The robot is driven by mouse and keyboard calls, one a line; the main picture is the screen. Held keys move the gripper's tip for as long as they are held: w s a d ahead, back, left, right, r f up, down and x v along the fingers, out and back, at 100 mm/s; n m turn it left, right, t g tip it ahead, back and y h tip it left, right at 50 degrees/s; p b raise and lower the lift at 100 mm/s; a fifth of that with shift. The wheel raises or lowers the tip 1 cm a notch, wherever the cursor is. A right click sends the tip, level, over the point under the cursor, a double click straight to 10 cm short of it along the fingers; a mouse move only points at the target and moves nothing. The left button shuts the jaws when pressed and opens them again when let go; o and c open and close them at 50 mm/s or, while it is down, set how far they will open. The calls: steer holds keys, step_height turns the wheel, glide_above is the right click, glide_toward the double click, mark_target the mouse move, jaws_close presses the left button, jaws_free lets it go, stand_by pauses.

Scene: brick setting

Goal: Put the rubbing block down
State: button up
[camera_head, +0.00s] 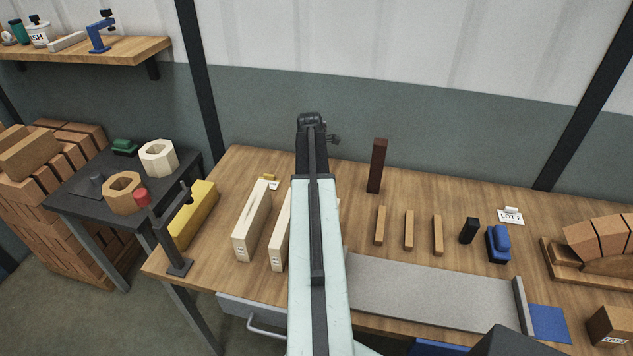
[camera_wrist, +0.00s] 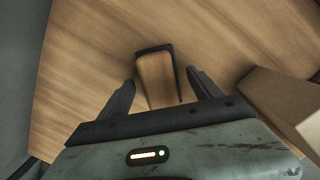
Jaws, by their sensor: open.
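My gripper (camera_head: 312,122) is over the back of the wooden workbench (camera_head: 380,290), seen from behind along my arm. In the wrist view my gripper (camera_wrist: 161,80) is open, with one finger on each side of a small brown block with a dark edge (camera_wrist: 156,76), which looks like the rubbing block. There is a gap beside each finger. The block appears to rest on the wood, though its underside is hidden. In the head view my arm hides it.
Two pale bars (camera_head: 252,222) and a yellow block (camera_head: 194,214) lie left of my arm. A dark red-brown post (camera_head: 377,166) stands to the right. Several thin wooden strips (camera_head: 409,230), a black block (camera_head: 469,230) and a blue tool (camera_head: 498,243) lie farther right. Bare wood separates them.

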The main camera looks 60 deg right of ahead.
steer(key=r+p, duration=0.6)
steer(key=a+r+p, duration=0.1)
steer(key=r+p, duration=0.2)
steer(key=r, duration=0.1)
steer(key=shift+w, duration=0.15)
